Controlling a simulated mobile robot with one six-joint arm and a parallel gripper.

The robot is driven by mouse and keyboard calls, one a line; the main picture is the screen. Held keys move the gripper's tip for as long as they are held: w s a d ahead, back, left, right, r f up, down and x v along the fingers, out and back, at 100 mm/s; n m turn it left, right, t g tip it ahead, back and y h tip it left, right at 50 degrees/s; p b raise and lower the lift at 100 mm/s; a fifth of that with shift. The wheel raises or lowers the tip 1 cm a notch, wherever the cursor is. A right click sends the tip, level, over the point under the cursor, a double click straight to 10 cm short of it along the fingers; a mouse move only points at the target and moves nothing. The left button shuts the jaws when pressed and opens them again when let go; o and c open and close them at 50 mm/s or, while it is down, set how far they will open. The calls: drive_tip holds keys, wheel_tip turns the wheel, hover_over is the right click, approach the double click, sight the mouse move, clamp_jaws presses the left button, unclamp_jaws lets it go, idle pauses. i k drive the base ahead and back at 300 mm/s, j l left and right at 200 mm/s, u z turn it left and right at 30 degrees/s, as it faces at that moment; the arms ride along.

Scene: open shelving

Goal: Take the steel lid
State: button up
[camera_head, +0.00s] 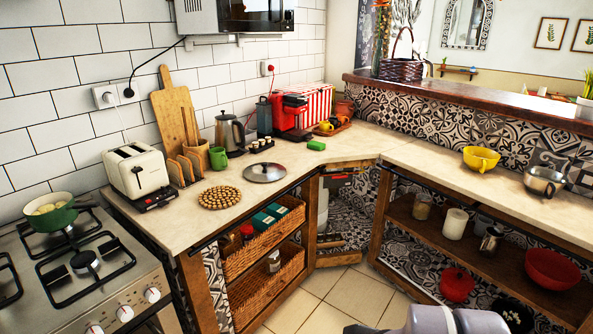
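The steel lid (265,172) is a round, flat, shiny disc with a small knob. It lies on the beige countertop (225,212) left of the inner corner, close to the front edge. Nothing lies on top of it. Part of my own arm shows grey at the bottom right edge, well below and apart from the lid. My gripper's fingers are not visible.
A round woven trivet (220,197) lies left of the lid. Tiled floor (335,297) in front is clear.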

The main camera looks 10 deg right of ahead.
sight(262, 172)
drive_tip(key=i+z, duration=0.1)
drive_tip(key=i, duration=0.5)
drive_tip(key=i+z, duration=0.1)
drive_tip(key=i, duration=0.5)
drive_tip(key=i+j+z, duration=0.1)
drive_tip(key=i, duration=0.5)
drive_tip(key=i+j+z, duration=0.1)
drive_tip(key=i, duration=0.5)
drive_tip(key=j, duration=0.1)
